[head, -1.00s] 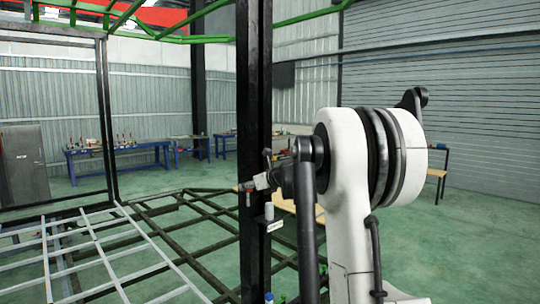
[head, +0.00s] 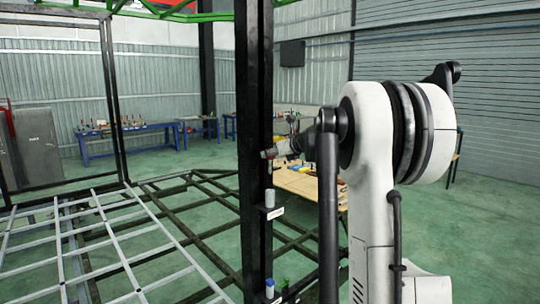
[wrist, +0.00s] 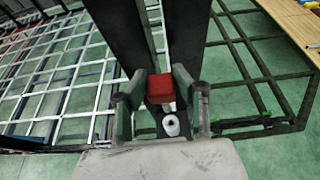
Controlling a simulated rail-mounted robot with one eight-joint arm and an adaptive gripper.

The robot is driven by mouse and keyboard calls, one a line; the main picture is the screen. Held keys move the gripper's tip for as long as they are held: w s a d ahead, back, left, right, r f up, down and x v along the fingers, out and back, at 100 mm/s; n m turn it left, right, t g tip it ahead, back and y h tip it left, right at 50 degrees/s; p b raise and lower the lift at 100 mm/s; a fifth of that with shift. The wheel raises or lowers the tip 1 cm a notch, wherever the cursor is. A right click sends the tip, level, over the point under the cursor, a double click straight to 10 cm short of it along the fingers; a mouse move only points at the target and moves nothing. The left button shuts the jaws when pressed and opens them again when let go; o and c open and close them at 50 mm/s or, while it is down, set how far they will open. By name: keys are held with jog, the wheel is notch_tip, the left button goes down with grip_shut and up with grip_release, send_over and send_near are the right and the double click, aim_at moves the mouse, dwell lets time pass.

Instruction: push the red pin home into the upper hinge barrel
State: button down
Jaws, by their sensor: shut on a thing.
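My gripper (head: 279,150) is beside the black post, above the upper hinge barrel (head: 269,199), a short grey upright cylinder on a small labelled bracket. In the wrist view my gripper (wrist: 158,96) is shut on the red pin (wrist: 160,88), whose square red head sits between the two fingers. The barrel's pale round top (wrist: 171,125) shows just beyond the pin in the wrist view. In the head view a gap separates the pin from the barrel. The pin's lower end is mostly hidden in the wrist view.
The tall black post (head: 255,120) stands close to my gripper. A lower blue-topped cylinder (head: 269,288) is further down it. Grey and dark frame bars (head: 95,240) spread left at low level. A wooden-topped table (head: 308,186) stands behind.

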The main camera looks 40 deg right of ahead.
aim_at(270, 168)
jog(key=shift+f+b, duration=1.85)
jog(key=shift+f, duration=1.05)
jog(key=shift+f+b, duration=2.65)
jog(key=shift+f, duration=0.85)
jog(key=c, duration=1.3)
grip_release()
jog(key=v, duration=1.2)
